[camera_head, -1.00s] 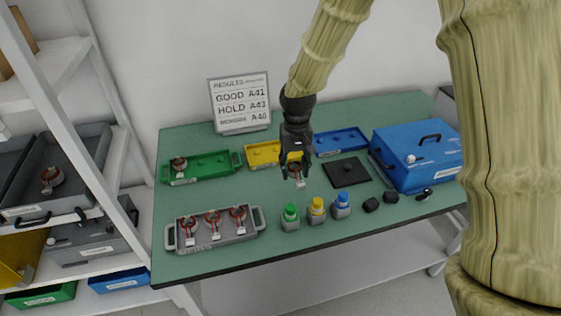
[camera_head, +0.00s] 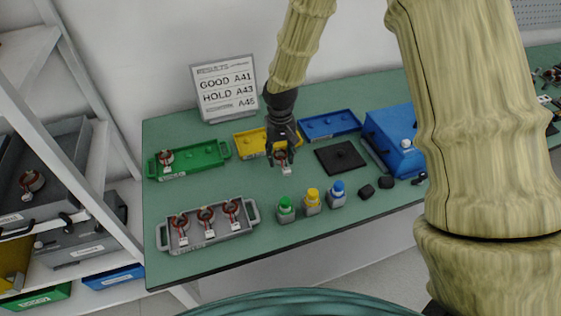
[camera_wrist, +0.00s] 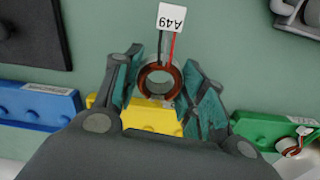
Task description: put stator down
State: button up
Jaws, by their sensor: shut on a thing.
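My gripper (camera_head: 281,150) is shut on a copper-wound stator (camera_wrist: 158,80), a ring with red and black leads and a white tag reading A49 (camera_wrist: 171,17). The stator (camera_head: 281,158) is held above the green table in front of the yellow tray (camera_head: 250,142). In the wrist view the yellow tray (camera_wrist: 140,115) lies just behind the stator. The green tray (camera_head: 205,155) holds one stator at its left end. The blue tray (camera_head: 331,124) looks empty. A sign (camera_head: 226,88) lists GOOD A41, HOLD A43 and a third line, A45 or similar.
A grey tray (camera_head: 207,238) with three tagged stators stands at the front left. A black plate (camera_head: 341,158) and blue box (camera_head: 391,140) lie right. Shelving (camera_head: 60,190) is on the left.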

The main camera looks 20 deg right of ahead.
aim_at(280, 170)
jog(key=shift+f+p, duration=0.45)
jog(key=shift+f, duration=1.6)
jog(key=shift+f, duration=0.15)
jog(key=o, duration=1.2)
jog(key=shift+c, duration=0.2)
notch_tip(280, 170, up, 12)
jog(key=b, duration=0.2)
jog(key=shift+r+b, duration=0.2)
jog(key=shift+b, duration=0.2)
